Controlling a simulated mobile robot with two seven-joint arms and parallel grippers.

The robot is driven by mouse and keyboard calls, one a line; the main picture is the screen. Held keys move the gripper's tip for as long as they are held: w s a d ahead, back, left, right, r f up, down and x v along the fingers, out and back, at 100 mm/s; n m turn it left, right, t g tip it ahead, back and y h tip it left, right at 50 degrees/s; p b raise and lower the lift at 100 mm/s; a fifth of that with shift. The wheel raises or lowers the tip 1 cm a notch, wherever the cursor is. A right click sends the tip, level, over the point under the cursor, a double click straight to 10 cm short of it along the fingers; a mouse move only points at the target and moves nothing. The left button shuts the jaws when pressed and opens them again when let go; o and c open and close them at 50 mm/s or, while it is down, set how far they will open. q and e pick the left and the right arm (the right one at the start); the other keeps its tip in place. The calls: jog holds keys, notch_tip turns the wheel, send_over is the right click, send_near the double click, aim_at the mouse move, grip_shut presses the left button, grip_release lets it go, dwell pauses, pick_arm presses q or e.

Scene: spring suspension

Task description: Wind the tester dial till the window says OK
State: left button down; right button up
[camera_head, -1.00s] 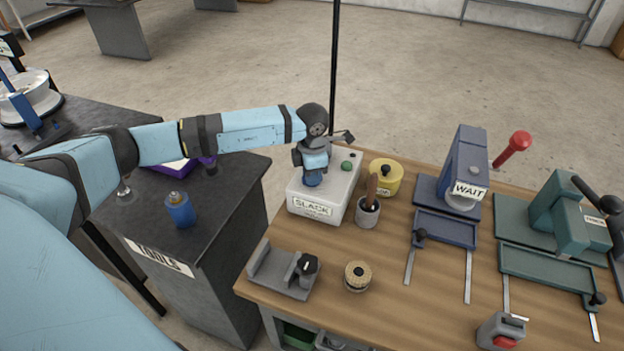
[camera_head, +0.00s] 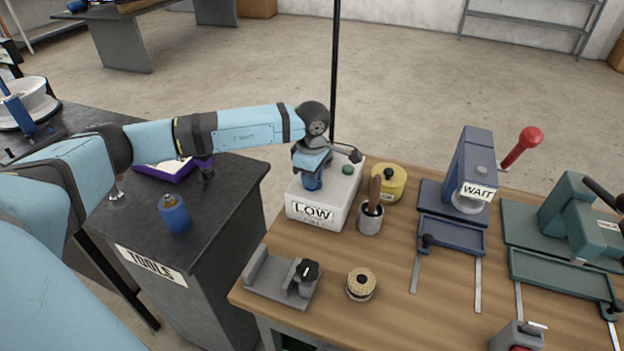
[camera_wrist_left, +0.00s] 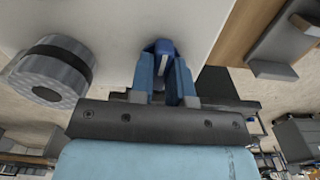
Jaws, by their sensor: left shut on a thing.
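The tester (camera_head: 330,207) is a white box at the back left corner of the wooden bench. Its front window (camera_head: 313,212) reads LOW. A blue dial (camera_head: 312,183) is on its top, and a green button or lamp (camera_head: 348,169) is beside it. My left gripper (camera_head: 312,172) points down over the tester and is shut on the dial. The left wrist view shows the dial (camera_wrist_left: 163,47) between the two blue fingers (camera_wrist_left: 162,80). The fingers hide part of the dial. My right gripper is not in either view.
A grey cup with a brush (camera_head: 370,218) and a yellow tin (camera_head: 388,182) stand right of the tester. A grey cradle (camera_head: 270,275) and a round tan-topped part (camera_head: 361,284) are in front. A blue press marked WAIT (camera_head: 470,170) and a green machine (camera_head: 575,220) stand farther right.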

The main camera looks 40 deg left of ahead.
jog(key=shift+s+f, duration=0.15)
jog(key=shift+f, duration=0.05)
pick_arm(q)
jog(key=c, duration=1.1)
grip_release()
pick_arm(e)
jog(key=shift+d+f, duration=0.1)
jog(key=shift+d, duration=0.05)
pick_arm(q)
jog(key=shift+r, duration=0.3)
notch_tip(320, 180, up, 13)
jog(key=shift+r, duration=0.15)
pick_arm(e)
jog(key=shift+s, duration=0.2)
